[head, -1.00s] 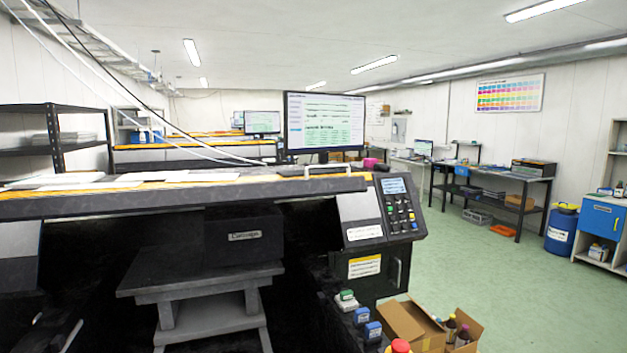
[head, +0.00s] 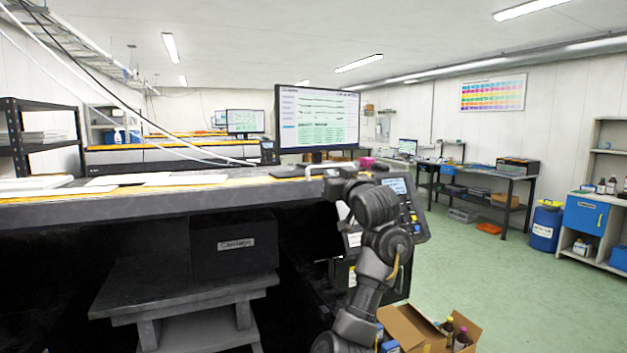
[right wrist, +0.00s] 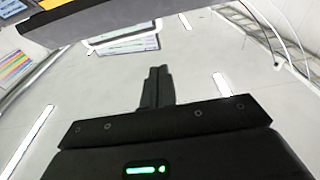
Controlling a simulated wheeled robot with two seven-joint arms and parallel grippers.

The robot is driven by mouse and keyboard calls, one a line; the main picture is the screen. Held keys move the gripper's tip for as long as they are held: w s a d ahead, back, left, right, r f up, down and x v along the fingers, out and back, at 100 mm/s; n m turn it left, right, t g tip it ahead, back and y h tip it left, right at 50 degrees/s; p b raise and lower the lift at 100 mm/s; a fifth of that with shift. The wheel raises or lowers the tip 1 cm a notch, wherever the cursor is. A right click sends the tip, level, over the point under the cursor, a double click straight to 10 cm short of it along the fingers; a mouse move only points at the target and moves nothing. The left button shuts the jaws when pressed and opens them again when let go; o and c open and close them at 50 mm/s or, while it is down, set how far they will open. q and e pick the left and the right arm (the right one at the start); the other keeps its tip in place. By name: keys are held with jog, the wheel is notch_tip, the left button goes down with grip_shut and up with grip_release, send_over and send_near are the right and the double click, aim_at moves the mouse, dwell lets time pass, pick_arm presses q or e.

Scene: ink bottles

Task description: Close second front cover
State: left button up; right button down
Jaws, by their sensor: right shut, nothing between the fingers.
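The printer's long dark front cover (head: 150,204) stretches across the left and middle of the head view, with an orange strip along its top. Below it the front is open, and a box labelled "Carriage" (head: 235,246) shows in the dark inside. My right gripper (head: 334,186) is raised at the right end of the cover, beside the silver handle (head: 322,167); I cannot tell if it touches. In the right wrist view its fingers (right wrist: 157,72) are together and empty, with a dark edge above them. My left gripper is not in view.
The control panel (head: 418,215) stands just right of my right arm, partly hidden by it. A cardboard box (head: 412,328) with bottles is on the lower right. A monitor (head: 318,118) stands behind the cover.

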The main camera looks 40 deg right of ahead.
jog(key=r+p+x, duration=0.1)
jog(key=p+x, duration=0.4)
jog(key=x, duration=0.5)
jog(key=f, duration=0.2)
jog(key=s+f+p, duration=0.1)
jog(key=f, duration=0.1)
jog(key=shift+f, duration=0.35)
jog(key=shift+f, duration=0.1)
